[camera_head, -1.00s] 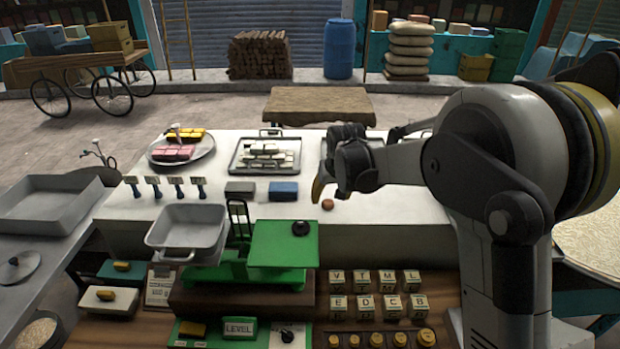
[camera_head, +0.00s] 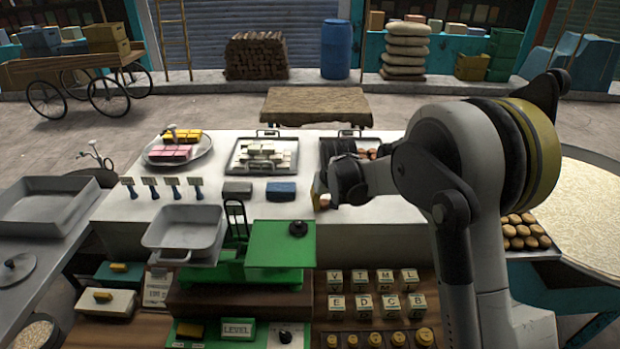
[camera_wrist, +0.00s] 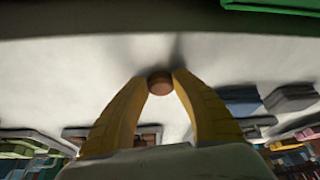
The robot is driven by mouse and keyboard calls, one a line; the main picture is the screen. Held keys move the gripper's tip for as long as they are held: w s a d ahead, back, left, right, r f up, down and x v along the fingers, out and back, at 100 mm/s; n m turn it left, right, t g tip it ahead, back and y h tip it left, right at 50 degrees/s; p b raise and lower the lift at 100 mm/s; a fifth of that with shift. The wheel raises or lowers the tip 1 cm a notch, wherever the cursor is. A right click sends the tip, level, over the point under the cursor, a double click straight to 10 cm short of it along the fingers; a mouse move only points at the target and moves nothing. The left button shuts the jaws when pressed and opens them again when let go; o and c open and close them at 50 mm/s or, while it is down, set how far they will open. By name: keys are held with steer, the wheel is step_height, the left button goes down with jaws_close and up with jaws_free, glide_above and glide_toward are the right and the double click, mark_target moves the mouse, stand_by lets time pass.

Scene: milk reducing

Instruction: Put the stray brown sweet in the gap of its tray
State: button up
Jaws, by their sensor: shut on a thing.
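The round brown sweet (camera_wrist: 160,83) is between the two yellow fingertips of my gripper (camera_wrist: 160,78) in the wrist view, and both tips touch it. In the head view my gripper (camera_head: 320,196) is low over the front of the white counter, and the sweet is mostly hidden by the fingers. A dark tray (camera_head: 325,150) with brown sweets (camera_head: 372,153) stands behind the gripper, partly covered by my arm. Its gap cannot be made out. In the wrist view, part of a tray with brown pieces (camera_wrist: 150,135) shows between the fingers.
A tray of pale sweets (camera_head: 238,160) and a round plate (camera_head: 205,152) of pink and yellow sweets stand to the left. Grey (camera_head: 237,189) and blue (camera_head: 281,190) blocks lie near the gripper. The green scale (camera_head: 282,245) is in front. Golden round sweets (camera_head: 520,230) lie at right.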

mark_target(326, 200)
steer(key=shift+r, duration=0.1)
steer(key=shift+r, duration=0.25)
jaws_close()
steer(key=r, duration=0.4)
steer(key=shift+s+d, duration=0.15)
steer(key=shift+d, duration=0.1)
steer(key=s+d+r, duration=0.2)
steer(key=d+r, duration=0.4)
steer(key=d, duration=0.4)
steer(key=shift+s+d+r+p, duration=0.25)
steer(key=shift+d+p, duration=0.05)
steer(key=shift+p, duration=0.05)
steer(key=o, duration=1.6)
jaws_free()
steer(key=shift+o, duration=0.2)
